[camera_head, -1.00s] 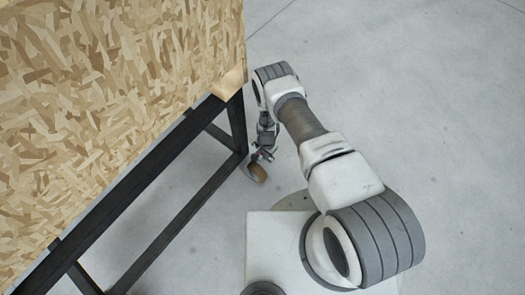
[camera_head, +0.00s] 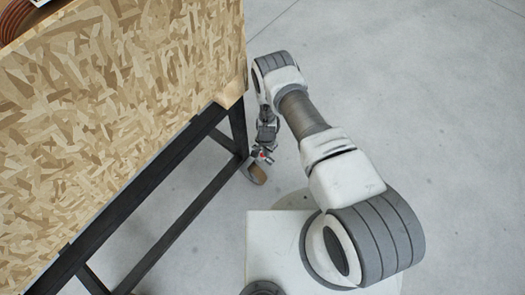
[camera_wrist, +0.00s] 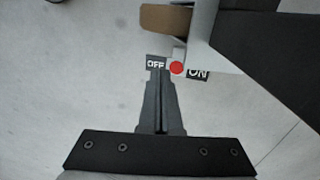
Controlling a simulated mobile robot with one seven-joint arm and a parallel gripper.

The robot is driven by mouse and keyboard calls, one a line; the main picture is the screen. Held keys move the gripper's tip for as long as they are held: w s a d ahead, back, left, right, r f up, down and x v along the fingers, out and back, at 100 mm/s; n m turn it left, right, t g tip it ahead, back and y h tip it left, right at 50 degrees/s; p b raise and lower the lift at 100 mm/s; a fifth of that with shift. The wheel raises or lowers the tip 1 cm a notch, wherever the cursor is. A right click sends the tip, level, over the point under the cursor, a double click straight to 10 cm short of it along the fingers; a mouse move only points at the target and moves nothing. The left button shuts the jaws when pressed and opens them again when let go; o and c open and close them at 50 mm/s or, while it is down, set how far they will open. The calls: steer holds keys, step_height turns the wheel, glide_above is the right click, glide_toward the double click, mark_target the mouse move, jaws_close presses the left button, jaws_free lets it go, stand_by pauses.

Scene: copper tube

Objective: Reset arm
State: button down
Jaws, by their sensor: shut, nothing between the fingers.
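My gripper (camera_wrist: 157,78) is seen from above in the wrist view, its two dark fingers together with nothing between them. Just past the fingertips in the wrist view is a caster part with a red dot (camera_wrist: 177,68) between OFF and ON labels. I cannot tell whether the fingertips touch it. The caster (camera_head: 257,174) shows in the head view under the black frame (camera_head: 195,207).
A wood-chip panel (camera_head: 120,130) on the black frame fills the left, close to my forearm. Part of a coppery coil (camera_head: 18,14) shows at top left. The grey floor (camera_head: 420,90) is clear to the right.

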steer(key=w+r+n+t, duration=0.1)
steer(key=w+r, duration=0.3)
steer(key=r, duration=0.7)
steer(key=w+r+n+y, duration=0.1)
steer(key=w+r, duration=0.3)
steer(key=r, duration=0.7)
steer(key=w+r+t, duration=0.1)
steer(key=w+r, duration=0.3)
steer(key=r, duration=0.6)
steer(key=s+d+r+n+t, duration=0.15)
steer(key=s+r, duration=0.25)
steer(key=r, duration=0.6)
steer(key=s+d+r+n, duration=0.1)
steer(key=s+d+r, duration=0.25)
steer(key=r, duration=0.65)
steer(key=s+d+r+n, duration=0.15)
steer(key=s+r, duration=0.25)
steer(key=r, duration=0.7)
steer(key=s+d+r+n+t+h, duration=0.1)
steer(key=s+d+r, duration=0.25)
steer(key=s, duration=0.65)
steer(key=s+d+r+n+t, duration=0.1)
steer(key=s+d+r, duration=0.25)
steer(key=s, duration=0.65)
step_height(320, 180, up, 24)
steer(key=a+p, duration=0.1)
steer(key=p, duration=2.3)
steer(key=shift+w, duration=0.4)
